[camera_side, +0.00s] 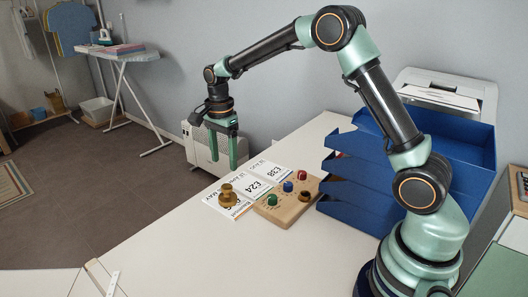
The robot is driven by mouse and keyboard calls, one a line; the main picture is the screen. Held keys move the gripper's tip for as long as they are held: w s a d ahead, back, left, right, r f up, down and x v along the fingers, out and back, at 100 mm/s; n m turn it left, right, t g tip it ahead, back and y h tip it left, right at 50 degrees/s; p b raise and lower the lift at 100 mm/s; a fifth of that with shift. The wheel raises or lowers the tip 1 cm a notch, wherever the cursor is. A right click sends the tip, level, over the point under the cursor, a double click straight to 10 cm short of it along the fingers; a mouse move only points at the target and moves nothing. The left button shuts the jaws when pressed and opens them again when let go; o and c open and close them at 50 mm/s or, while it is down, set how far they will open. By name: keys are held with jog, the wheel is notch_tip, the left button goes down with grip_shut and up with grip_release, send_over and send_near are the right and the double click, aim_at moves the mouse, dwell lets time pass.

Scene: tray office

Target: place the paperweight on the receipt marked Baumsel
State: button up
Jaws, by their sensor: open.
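A brass-coloured paperweight (228,196), shaped like a small knob, stands upright on the nearest of the white receipts (238,212) and covers part of its print. A middle receipt (250,188) shows £24, and a far receipt (271,172) seems to show £28. The names on the receipts are too small to read, so I cannot tell which is marked Baumsel. My gripper (223,164) points down with its two green fingers apart and empty. It hangs above the paperweight and a little to its left in the picture, not touching it.
A wooden block (278,215) with green, blue, red and brown knobs lies right of the receipts. A blue stacked letter tray (350,195) stands further right, with a white printer (440,86) behind. The near white table (200,255) is clear.

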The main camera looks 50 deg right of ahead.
jog(key=s+a+r+n+t, duration=0.1)
jog(key=s+r+n+t, duration=0.2)
jog(key=s+r+n, duration=0.75)
jog(key=s+r+n+t, duration=0.1)
jog(key=s+n+t, duration=0.1)
jog(key=s+n, duration=0.5)
jog(key=shift+s+a+t, duration=0.3)
jog(key=shift+s+a, duration=0.1)
jog(key=shift+s, duration=1)
jog(key=shift+r+n, duration=0.15)
jog(key=shift+n, duration=0.1)
